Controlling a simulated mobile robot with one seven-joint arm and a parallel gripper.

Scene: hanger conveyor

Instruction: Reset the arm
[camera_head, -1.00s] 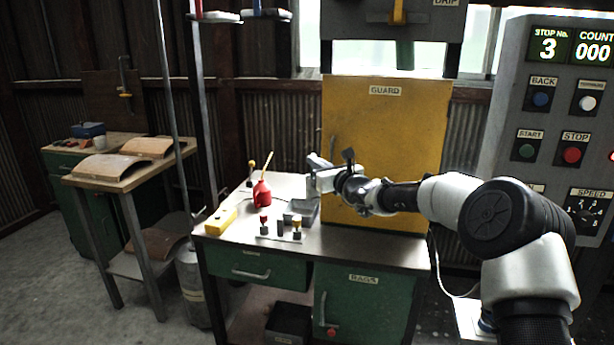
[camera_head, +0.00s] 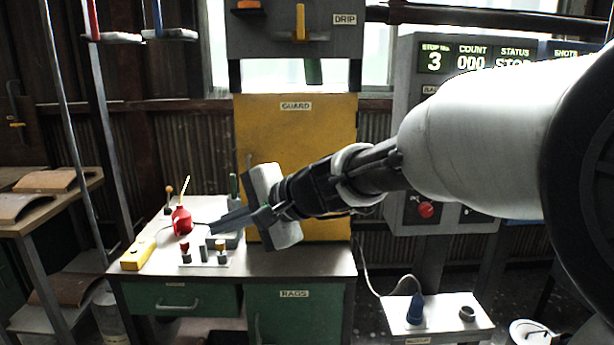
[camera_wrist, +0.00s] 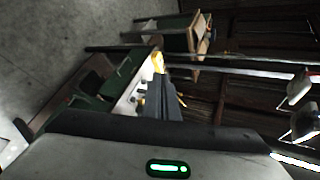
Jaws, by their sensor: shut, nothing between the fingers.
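My gripper (camera_head: 226,223) is in the middle of the head view, in front of the yellow guard panel (camera_head: 296,135) and above the right part of the bench (camera_head: 310,262). Its dark fingers point left and are closed together with nothing between them. In the wrist view the closed fingers (camera_wrist: 168,100) point away over the bench. My arm reaches in from the right and covers part of the control panel.
A red oil can (camera_head: 181,221), a yellow block (camera_head: 138,253) and a small rack of knobs (camera_head: 205,262) stand on the bench. A white stand (camera_head: 445,325) with a blue plug is at lower right. A control panel (camera_head: 432,75) stands behind my arm. Hanging trays (camera_head: 112,37) are at upper left.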

